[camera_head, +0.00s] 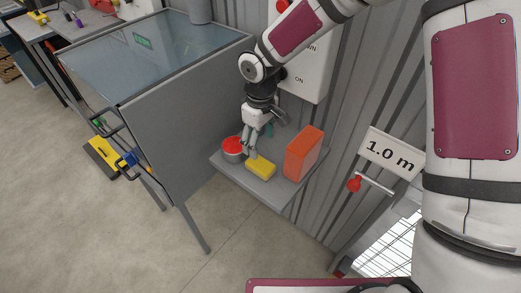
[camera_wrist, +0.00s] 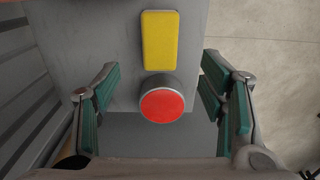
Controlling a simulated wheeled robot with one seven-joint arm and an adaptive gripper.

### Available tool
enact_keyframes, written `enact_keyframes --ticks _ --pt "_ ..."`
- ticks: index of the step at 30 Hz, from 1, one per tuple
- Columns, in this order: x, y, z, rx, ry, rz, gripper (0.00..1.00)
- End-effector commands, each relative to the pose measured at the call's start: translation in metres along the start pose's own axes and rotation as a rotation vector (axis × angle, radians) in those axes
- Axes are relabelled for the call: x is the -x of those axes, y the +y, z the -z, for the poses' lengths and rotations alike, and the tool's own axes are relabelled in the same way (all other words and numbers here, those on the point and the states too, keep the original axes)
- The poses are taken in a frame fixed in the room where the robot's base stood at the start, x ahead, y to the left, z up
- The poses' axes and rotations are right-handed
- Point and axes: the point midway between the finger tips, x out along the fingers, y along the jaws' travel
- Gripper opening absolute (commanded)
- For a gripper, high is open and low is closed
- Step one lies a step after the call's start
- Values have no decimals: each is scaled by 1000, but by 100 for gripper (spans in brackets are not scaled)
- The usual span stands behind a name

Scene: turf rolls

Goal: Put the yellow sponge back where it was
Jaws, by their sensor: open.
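The yellow sponge (camera_head: 261,168) lies flat on a small grey shelf (camera_head: 268,190) against the corrugated wall. In the wrist view the sponge (camera_wrist: 160,40) is at the top, beyond a round container with a red top (camera_wrist: 162,104). That red-topped container (camera_head: 233,147) stands on the shelf to the left of the sponge in the head view. My gripper (camera_head: 249,150) is above the shelf, close to the container and the sponge. In the wrist view my gripper (camera_wrist: 162,112) is open, its green-padded fingers on either side of the red-topped container, with nothing visibly clamped.
An orange box (camera_head: 303,153) stands upright on the shelf, right of the sponge. A grey panel (camera_head: 185,115) of a glass-topped table (camera_head: 150,55) stands close on the left. A white ON/DOWN sign (camera_head: 305,70) and a "1.0 m" sign (camera_head: 391,153) are at the wall.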

Motion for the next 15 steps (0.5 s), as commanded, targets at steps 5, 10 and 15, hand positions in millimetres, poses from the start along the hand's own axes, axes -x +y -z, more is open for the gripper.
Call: enact_keyframes --ticks 5,10,15 --pt "10 0 0 0 -1 0 64" --pt "12 0 -1 -1 -1 -1 64" --pt "33 10 -15 -32 -7 -42 64"
